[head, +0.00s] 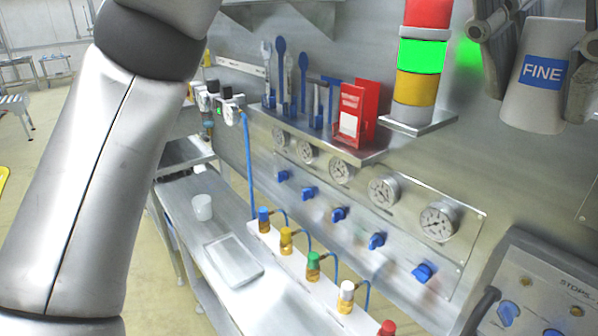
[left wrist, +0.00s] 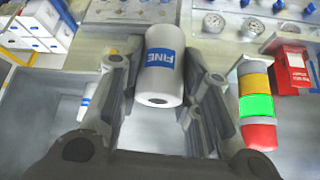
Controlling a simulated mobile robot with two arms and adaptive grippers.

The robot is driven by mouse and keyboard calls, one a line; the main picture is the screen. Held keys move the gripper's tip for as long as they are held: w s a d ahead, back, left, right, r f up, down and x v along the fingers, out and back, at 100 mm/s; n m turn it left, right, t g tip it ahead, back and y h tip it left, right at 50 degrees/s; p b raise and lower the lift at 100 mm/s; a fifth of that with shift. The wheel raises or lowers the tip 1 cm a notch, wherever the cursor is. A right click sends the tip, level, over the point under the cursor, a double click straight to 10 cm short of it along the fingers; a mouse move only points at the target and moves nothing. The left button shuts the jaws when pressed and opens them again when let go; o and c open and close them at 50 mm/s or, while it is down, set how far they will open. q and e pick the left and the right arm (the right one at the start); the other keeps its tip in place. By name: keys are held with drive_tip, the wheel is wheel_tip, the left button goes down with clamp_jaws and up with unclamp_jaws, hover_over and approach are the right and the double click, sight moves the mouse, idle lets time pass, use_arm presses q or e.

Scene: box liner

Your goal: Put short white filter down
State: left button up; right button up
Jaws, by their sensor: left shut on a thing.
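A white cylindrical filter with a blue FINE label (head: 541,80) is at the upper right of the head view. It also shows in the left wrist view (left wrist: 160,85), between the two fingers. My left gripper (head: 535,25) is shut on it and holds it raised in front of the metal wall panel, tilted. In the left wrist view the gripper (left wrist: 160,100) has one finger on each side of the filter. My right gripper is not in view.
A stacked signal light (head: 422,57), lit green, stands on a bracket beside the filter. A red holder (head: 352,115) and blue tools stand on a wall shelf. Gauges and blue valves line the panel. A white cup (head: 202,207) and shallow tray (head: 233,262) are on the bench.

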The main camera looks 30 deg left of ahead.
use_arm(q)
drive_tip(key=w+a+f+n+t+y+b, duration=0.15)
drive_tip(key=w+a+f+n+b, duration=0.3)
drive_tip(key=w+a+f, duration=0.75)
drive_tip(key=w+a+f+n+g+y+b, duration=0.1)
drive_tip(key=w+a+f+n+y+b, duration=0.25)
drive_tip(key=w+a+f+b, duration=0.55)
drive_tip(key=s+a+f+n+g+y+b, duration=0.1)
drive_tip(key=s+a+f+n+b, duration=0.15)
drive_tip(key=a+f, duration=0.7)
drive_tip(key=s+a+f+n+y+b, duration=0.15)
drive_tip(key=a+f+n, duration=0.25)
drive_tip(key=a+f, duration=0.55)
drive_tip(key=s+a+f+n+g+y+b, duration=0.1)
drive_tip(key=a+f+n+b, duration=0.15)
drive_tip(key=a+f, duration=0.65)
drive_tip(key=w+a+f, duration=0.2)
drive_tip(key=w+f, duration=0.1)
drive_tip(key=w+a+f+p, duration=0.1)
drive_tip(key=w+a+f, duration=0.1)
drive_tip(key=w+f, duration=0.1)
drive_tip(key=w+a+f+p, duration=0.1)
drive_tip(key=w+a+f, duration=0.2)
drive_tip(key=f, duration=0.2)
drive_tip(key=shift+w+f, duration=0.1)
drive_tip(key=shift+w, duration=0.15)
drive_tip(key=shift+x, duration=0.95)
drive_tip(key=shift+f, duration=1.4)
drive_tip(key=shift+d, duration=0.1)
